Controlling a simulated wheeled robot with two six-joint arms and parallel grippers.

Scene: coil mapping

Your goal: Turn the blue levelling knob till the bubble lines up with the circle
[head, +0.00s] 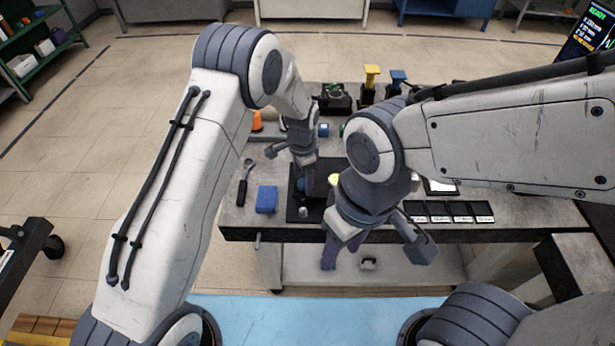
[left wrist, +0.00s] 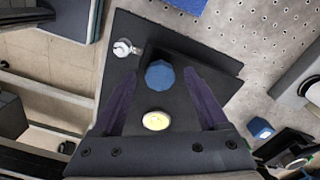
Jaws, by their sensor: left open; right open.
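The blue knob (left wrist: 160,75) stands on a black plate (left wrist: 215,66) in the left wrist view. A round yellow bubble level (left wrist: 155,121) sits on the plate below the knob there. The bubble and circle are too small to read. My left gripper (left wrist: 160,71) is open, with one purple finger on each side of the knob; I cannot tell whether they touch it. In the head view my left gripper (head: 304,184) reaches down over the plate, and the yellow level (head: 334,180) is partly hidden. My right gripper (head: 342,254) is open and empty at the table's front edge.
A silver knob (left wrist: 122,47) stands at the plate's corner. A blue block (head: 266,199) and a dark-handled tool (head: 243,185) lie left of the plate. Several small black trays (head: 450,212) line the table's front right. Stands with yellow and blue tops (head: 371,78) are at the back.

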